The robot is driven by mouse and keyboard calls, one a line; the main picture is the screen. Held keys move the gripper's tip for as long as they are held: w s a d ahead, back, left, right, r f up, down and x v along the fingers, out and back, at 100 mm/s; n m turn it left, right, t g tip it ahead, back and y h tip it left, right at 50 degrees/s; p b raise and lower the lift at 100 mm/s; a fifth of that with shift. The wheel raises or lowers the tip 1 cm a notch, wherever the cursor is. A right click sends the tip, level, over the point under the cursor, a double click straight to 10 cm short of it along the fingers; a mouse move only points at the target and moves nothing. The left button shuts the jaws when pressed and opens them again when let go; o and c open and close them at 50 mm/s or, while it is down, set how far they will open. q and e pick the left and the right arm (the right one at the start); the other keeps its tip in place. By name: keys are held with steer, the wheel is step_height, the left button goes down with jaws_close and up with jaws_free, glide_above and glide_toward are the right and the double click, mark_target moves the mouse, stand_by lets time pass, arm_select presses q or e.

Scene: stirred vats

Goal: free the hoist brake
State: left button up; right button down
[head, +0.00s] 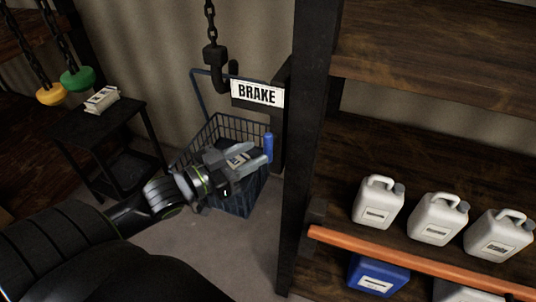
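A white BRAKE sign (257,94) is fixed to a dark plate beside the rack post. A blue upright handle (268,146) shows below the sign. My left gripper (260,152) is just left of the handle, with its fingers spread and pointing right toward it. The lower fingertip overlaps the handle's lower end in the picture; whether it touches cannot be told. Nothing shows between the fingers except the background. A black hoist hook (216,65) hangs on a chain left of the sign. My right gripper is not in view.
A blue wire basket (195,146) with a dark labelled load stands behind my gripper. A rack (303,150) with several white jugs (378,203) and a blue container (377,276) is at right.

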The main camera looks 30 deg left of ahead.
mark_target(268, 146)
arm_select(q)
steer(key=shift+b+x, duration=0.85)
steer(key=shift+x, duration=1.75)
jaws_close()
